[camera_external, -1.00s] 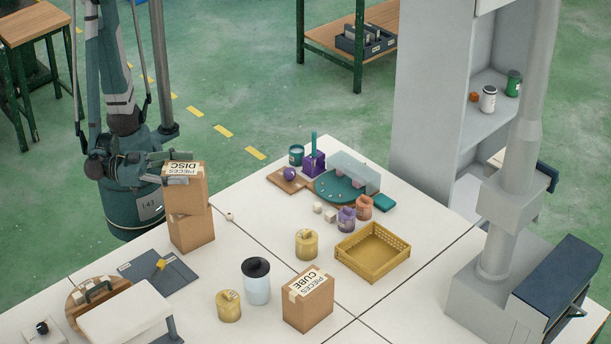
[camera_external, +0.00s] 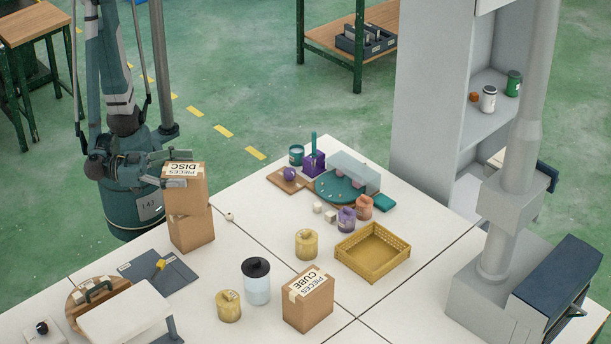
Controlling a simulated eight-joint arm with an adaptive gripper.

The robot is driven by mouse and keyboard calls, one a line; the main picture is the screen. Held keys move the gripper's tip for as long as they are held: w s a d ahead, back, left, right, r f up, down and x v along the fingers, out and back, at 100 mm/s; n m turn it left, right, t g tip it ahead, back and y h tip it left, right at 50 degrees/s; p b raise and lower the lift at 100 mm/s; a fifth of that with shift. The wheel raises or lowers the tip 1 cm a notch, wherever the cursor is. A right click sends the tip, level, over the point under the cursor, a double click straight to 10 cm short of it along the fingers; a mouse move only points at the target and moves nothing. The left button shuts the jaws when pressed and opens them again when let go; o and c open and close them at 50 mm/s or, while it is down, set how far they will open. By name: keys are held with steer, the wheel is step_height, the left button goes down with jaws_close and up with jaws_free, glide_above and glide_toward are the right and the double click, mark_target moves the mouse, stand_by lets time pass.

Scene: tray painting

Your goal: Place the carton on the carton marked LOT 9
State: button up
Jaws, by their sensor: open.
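A brown carton labelled PIECES DISC (camera_external: 187,197) sits on top of a lower brown carton (camera_external: 193,234) at the left of the white table. The upper carton looks slightly offset from the lower one. My gripper (camera_external: 186,168) is open, with its fingers on either side of the upper carton's top. Whether the fingers touch it cannot be told. Another carton, labelled PIECES CUBE (camera_external: 308,304), stands apart at the front middle. No LOT 9 marking is readable; the lower carton's top is covered.
A dark mat (camera_external: 158,272) and white stand (camera_external: 125,312) lie in front of the stack. A white jar with black lid (camera_external: 257,284), yellow pots (camera_external: 306,245) and a yellow basket (camera_external: 372,254) stand to the right. The table just right of the stack is mostly clear.

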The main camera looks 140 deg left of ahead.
steer(key=shift+r, duration=0.1)
steer(key=p+v, duration=0.1)
steer(key=v, duration=1.1)
steer(key=shift+p, duration=0.4)
